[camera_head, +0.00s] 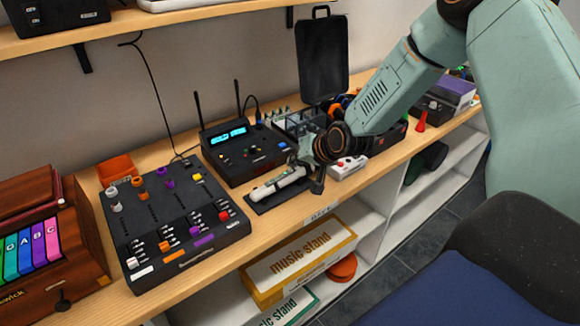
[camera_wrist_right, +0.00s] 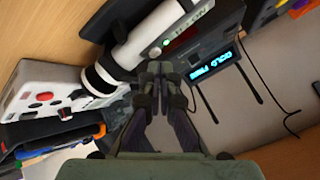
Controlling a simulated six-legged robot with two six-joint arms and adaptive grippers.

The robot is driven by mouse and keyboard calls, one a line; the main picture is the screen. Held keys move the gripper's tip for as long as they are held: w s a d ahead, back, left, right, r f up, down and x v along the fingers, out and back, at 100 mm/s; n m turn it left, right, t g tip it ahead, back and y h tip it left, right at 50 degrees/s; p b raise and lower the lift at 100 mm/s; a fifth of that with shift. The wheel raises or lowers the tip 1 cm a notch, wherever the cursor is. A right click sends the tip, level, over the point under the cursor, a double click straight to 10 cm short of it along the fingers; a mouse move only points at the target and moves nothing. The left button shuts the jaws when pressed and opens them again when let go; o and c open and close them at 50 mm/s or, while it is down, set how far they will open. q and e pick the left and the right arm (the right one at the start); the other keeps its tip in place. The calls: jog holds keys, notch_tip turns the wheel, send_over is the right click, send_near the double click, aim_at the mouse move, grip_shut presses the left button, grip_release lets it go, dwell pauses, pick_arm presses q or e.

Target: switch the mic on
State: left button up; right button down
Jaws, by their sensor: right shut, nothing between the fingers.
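The white mic (camera_head: 280,184) lies on a dark mat (camera_head: 259,206) on the wooden shelf, in front of the black receiver. In the right wrist view the mic (camera_wrist_right: 142,42) runs diagonally, with a black band near its lower end and a small light close to its side. My right gripper (camera_head: 312,172) is at the mic's right end. In the wrist view its fingertips (camera_wrist_right: 160,70) are together and empty, close beside the mic; I cannot tell whether they touch it. My left gripper is not in view.
The receiver (camera_head: 243,151) has two antennas and a lit blue display. A mixer (camera_head: 172,220) stands to the left, near an orange bin (camera_head: 114,170). A white box with a red button (camera_head: 347,167) sits just right of the gripper. An open black case (camera_head: 322,60) stands behind.

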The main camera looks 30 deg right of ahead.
notch_tip(320, 180, up, 6)
jog(key=p, duration=0.5)
jog(key=shift+a, duration=0.2)
